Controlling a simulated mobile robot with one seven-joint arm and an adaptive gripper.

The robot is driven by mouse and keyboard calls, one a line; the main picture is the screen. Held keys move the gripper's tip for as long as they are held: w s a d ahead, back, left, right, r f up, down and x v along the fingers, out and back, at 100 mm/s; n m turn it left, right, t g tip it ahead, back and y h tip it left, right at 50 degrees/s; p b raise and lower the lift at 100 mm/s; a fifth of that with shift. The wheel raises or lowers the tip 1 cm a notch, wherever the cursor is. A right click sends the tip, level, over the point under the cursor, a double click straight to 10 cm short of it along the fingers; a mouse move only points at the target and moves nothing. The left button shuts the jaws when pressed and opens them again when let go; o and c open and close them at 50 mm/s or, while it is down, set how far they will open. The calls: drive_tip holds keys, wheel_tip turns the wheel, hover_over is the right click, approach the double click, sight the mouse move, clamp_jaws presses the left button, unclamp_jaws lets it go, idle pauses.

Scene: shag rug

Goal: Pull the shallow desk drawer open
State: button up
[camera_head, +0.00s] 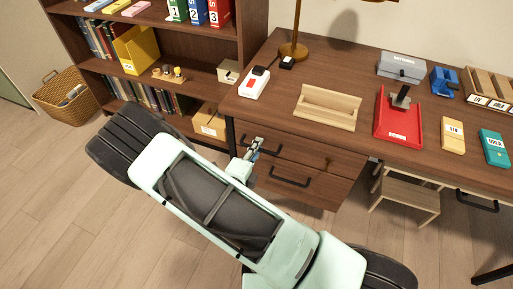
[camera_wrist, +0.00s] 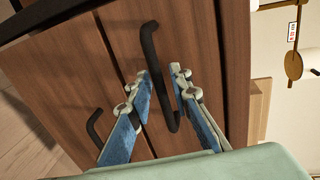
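The brown wooden desk has an upper drawer (camera_head: 304,151) with a lower drawer (camera_head: 318,187) below it, on the left side under the top. Both look closed. My gripper (camera_head: 256,146) is at the upper drawer's front, near its left part. In the wrist view, the upper drawer's black bar handle (camera_wrist: 150,47) runs between the two blue-and-grey fingers of my gripper (camera_wrist: 160,73). The fingers are apart, one on each side of the bar; I cannot tell whether either touches it. The lower drawer's handle (camera_wrist: 93,125) is left of the fingers.
A red tray (camera_head: 385,133), a wooden tray (camera_head: 310,116) and a lamp (camera_head: 293,50) stand on the desk. Another black handle (camera_head: 478,203) is under the desk's right side. A wooden stool (camera_head: 408,191) is below. A bookcase (camera_head: 190,38) stands left; open floor lies at front left.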

clamp_jaws()
drive_tip(key=shift+s, duration=0.1)
